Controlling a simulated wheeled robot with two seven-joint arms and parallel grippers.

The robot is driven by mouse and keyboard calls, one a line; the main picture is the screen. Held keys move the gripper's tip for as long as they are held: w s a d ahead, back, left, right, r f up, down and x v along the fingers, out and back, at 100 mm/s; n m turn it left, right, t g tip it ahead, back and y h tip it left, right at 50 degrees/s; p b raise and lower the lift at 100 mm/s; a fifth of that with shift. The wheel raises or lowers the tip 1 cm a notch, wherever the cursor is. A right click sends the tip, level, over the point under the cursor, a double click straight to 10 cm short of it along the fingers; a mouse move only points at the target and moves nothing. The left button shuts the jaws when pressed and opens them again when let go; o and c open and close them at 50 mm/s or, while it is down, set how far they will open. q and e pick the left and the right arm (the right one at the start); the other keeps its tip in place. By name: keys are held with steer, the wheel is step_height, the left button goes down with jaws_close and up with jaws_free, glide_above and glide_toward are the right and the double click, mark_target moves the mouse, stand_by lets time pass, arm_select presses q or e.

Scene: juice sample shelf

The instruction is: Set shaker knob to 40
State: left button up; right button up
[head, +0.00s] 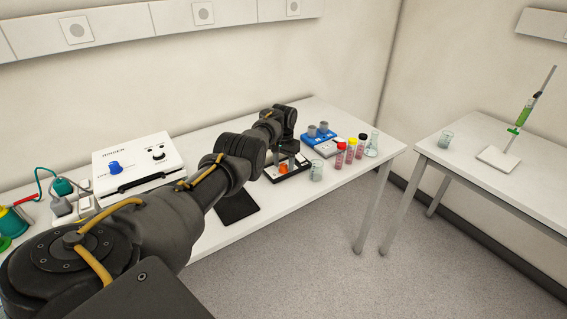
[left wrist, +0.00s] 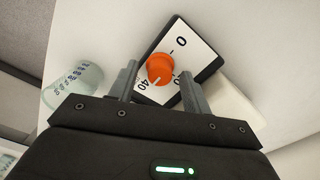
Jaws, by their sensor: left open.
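The shaker's orange knob (left wrist: 160,68) sits on a white dial plate (left wrist: 190,53) with a dark edge. The labels 0 and 40 are readable in the left wrist view. A pale mark shows at the knob's lower edge, on the side of the 40; its exact setting is hard to tell. My left gripper (left wrist: 160,75) is open, with one grey finger on each side of the knob. I cannot tell whether either finger touches it. In the head view, the knob (head: 284,168) shows small below my left gripper (head: 288,158). My right gripper is not in view.
A glass beaker (head: 317,171) stands close to the shaker. Capped bottles (head: 340,156), a flask (head: 372,144) and a blue-and-white device (head: 323,143) are to its right. A white box with a blue knob (head: 115,167) stands left, behind my arm. A second table (head: 480,180) is at right.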

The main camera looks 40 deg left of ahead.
mark_target(283, 165)
arm_select(q)
steer(key=shift+r, duration=0.1)
step_height(283, 165, up, 11)
steer(key=p, duration=1)
steer(key=shift+f+p, duration=0.2)
steer(key=shift+p, duration=0.2)
steer(key=shift+s, duration=0.1)
